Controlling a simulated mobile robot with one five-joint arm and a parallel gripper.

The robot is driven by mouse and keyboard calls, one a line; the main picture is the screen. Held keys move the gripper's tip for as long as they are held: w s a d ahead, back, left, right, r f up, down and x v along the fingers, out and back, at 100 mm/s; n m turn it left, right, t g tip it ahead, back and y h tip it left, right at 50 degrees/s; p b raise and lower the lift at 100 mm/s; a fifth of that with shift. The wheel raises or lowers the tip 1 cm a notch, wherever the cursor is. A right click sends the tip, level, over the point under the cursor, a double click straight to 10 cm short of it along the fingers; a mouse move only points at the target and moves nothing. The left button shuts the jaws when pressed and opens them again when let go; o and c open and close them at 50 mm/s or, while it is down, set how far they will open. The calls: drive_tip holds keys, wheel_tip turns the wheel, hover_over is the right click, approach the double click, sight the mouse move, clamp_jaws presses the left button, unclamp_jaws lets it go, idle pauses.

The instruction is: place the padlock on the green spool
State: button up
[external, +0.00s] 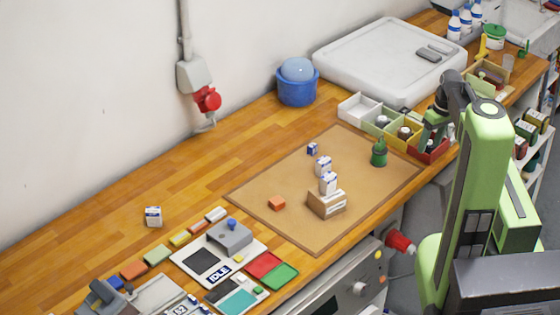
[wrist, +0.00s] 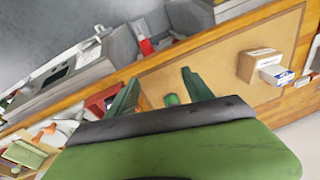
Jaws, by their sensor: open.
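A green spool-like cylinder (external: 378,156) stands upright on the brown mat, near its right corner, with a narrower dark green part on top. In the wrist view a green round thing (wrist: 172,99), likely the same one, shows between my fingers, lower part hidden by my gripper body. My gripper (external: 432,132) is open, over the bins to the right of the cylinder; its two dark green fingers (wrist: 159,82) are spread in the wrist view with nothing visibly held. I cannot make out a padlock for certain in either view.
A cardboard box (external: 326,204), white-and-blue cartons (external: 323,167) and an orange block (external: 277,203) are on the mat (external: 262,183). Open bins (external: 358,108) line the mat's far right side. A blue pot (external: 297,88) stands behind. The mat's left part is mostly clear.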

drive_tip(key=s+d+m+h, duration=0.2)
drive_tip(key=s+d+m, duration=0.3)
drive_tip(key=s, duration=0.5)
drive_tip(key=shift+s+d+f+m+g, duration=0.2)
drive_tip(key=shift+d+m+g, duration=0.1)
drive_tip(key=shift+m, duration=0.7)
drive_tip(key=shift+f, duration=0.1)
wheel_tip(320, 180, down, 12)
drive_tip(key=b, duration=1.1)
drive_tip(key=shift+r+b, duration=0.25)
drive_tip(key=shift+b, duration=0.15)
